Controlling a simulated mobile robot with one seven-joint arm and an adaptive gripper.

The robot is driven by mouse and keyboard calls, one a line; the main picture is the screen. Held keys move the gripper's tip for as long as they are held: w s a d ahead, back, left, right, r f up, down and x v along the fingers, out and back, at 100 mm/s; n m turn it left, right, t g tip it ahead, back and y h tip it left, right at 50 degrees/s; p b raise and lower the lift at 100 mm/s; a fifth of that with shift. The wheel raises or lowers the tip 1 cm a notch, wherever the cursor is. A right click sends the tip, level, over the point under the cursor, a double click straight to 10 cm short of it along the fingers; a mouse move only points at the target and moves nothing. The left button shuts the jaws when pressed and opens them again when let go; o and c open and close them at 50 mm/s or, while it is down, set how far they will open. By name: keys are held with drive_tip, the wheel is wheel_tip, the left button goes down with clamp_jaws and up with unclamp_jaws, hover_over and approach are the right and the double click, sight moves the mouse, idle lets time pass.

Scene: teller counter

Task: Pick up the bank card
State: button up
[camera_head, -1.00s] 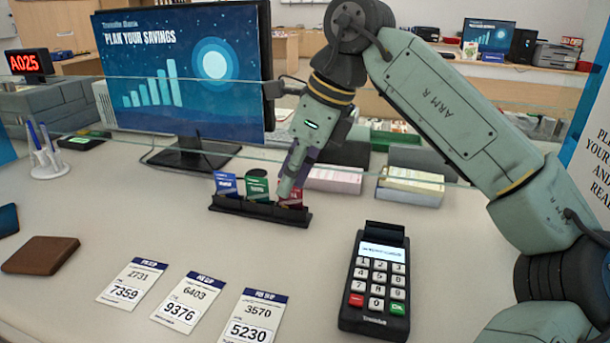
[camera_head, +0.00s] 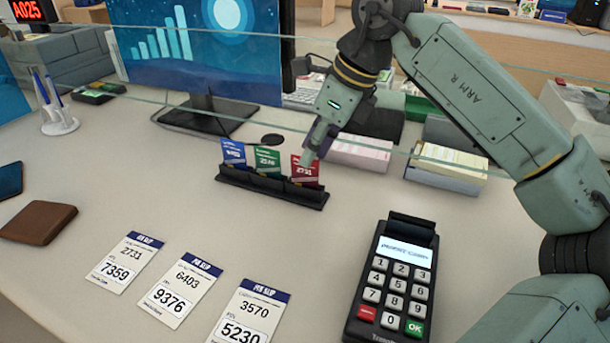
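Three bank cards stand upright in a black card holder (camera_head: 240,183) at mid-counter: a blue card (camera_head: 233,153) on the left, a green card (camera_head: 267,161) in the middle and a red card (camera_head: 305,172) on the right. The red card's printed number appears to read 2731. My gripper (camera_head: 309,155) points down at the upper edge of the red card, slightly behind it or against it. Its fingertips are small and partly hidden, so I cannot tell whether they grip the card.
A card terminal (camera_head: 394,280) stands front right. Three PIN slips (camera_head: 125,262) lie front left, the leftmost showing 2731 and 7359. A brown wallet (camera_head: 38,222) lies far left. A glass screen edge (camera_head: 210,110) crosses behind the holder, before the monitor (camera_head: 205,60).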

sight(305, 177)
drive_tip(key=x, duration=0.5)
drive_tip(key=shift+s, duration=0.1)
drive_tip(key=shift+d, duration=0.1)
clamp_jaws()
